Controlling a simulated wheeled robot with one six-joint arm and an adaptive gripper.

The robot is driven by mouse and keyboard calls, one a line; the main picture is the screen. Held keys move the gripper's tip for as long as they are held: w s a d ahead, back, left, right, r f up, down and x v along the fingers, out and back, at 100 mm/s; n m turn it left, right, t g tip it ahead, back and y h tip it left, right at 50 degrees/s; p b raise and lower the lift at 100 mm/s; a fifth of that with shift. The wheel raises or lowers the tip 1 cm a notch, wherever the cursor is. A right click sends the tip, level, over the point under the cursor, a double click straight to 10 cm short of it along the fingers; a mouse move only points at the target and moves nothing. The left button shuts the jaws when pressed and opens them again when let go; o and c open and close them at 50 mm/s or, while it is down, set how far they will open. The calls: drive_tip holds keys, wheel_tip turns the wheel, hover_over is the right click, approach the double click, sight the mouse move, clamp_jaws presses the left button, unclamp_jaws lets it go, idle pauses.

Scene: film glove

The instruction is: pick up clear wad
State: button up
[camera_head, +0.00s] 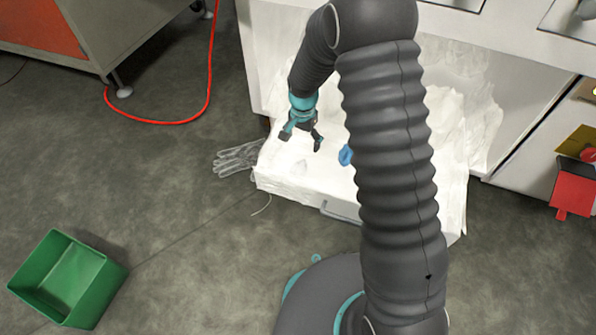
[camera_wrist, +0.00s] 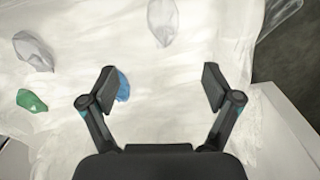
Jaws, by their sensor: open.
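A clear, whitish crumpled wad (camera_wrist: 162,20) lies on the white sheet at the top middle of the wrist view, ahead of my fingers. It shows faintly in the head view (camera_head: 300,166), below my gripper in the picture. A second greyish clear wad (camera_wrist: 33,51) lies at the upper left of the wrist view. I cannot tell which one the task names. My gripper (camera_wrist: 158,87) is open and empty, with its fingers spread wide. In the head view my gripper (camera_head: 302,140) hangs above the left part of the white-covered surface.
A blue wad (camera_wrist: 123,86) lies partly behind my left finger; a green wad (camera_wrist: 31,100) is at left. A clear glove (camera_head: 238,158) lies by the surface's left edge. A green bin (camera_head: 100,285) stands on open floor. White sheeting (camera_head: 478,125) rises at right.

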sight(300, 164)
wheel_tip(300, 164, down, 9)
drive_tip(key=shift+a+f+b, duration=0.1)
drive_tip(key=shift+b, duration=0.4)
drive_tip(key=shift+w+a+f+b, duration=0.1)
drive_tip(key=shift+f+b, duration=0.1)
drive_tip(key=shift+f, duration=1.15)
drive_tip(key=shift+w+a+f+b, duration=0.1)
drive_tip(key=shift+f+b, duration=0.05)
drive_tip(key=shift+f, duration=1.15)
drive_tip(key=c, duration=1.2)
